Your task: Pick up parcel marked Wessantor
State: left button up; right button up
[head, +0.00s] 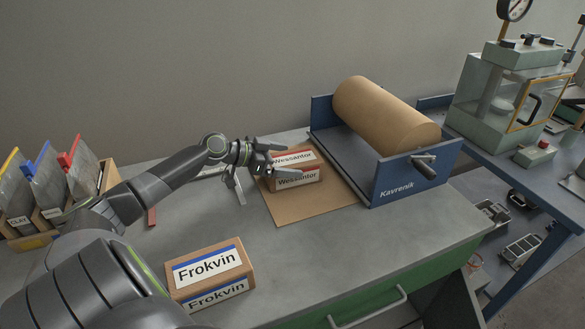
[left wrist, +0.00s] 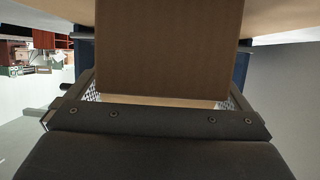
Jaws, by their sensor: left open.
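The parcel marked Wessantor (head: 300,179) is a small brown box with red-and-white labels on its top and front. It lies on a brown paper sheet (head: 285,212) on the bench. My left gripper (head: 282,160) is open at the parcel's left end, its fingers reaching along the parcel's sides. In the left wrist view the plain brown face of the parcel (left wrist: 168,48) stands between the two spread fingers. A second parcel, marked Frokvin (head: 210,270), has blue-and-white labels and sits nearer the front. My right gripper is not in view.
A blue paper-roll dispenser marked Kavrenik (head: 408,188) stands just right of the parcel, with a brown roll (head: 385,115). A file rack (head: 50,208) with several folders is at the left.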

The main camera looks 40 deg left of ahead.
pick_arm(q)
jog(key=shift+c, duration=0.3)
jog(key=c, duration=1.2)
jog(key=shift+r, duration=0.1)
jog(key=shift+c, duration=0.2)
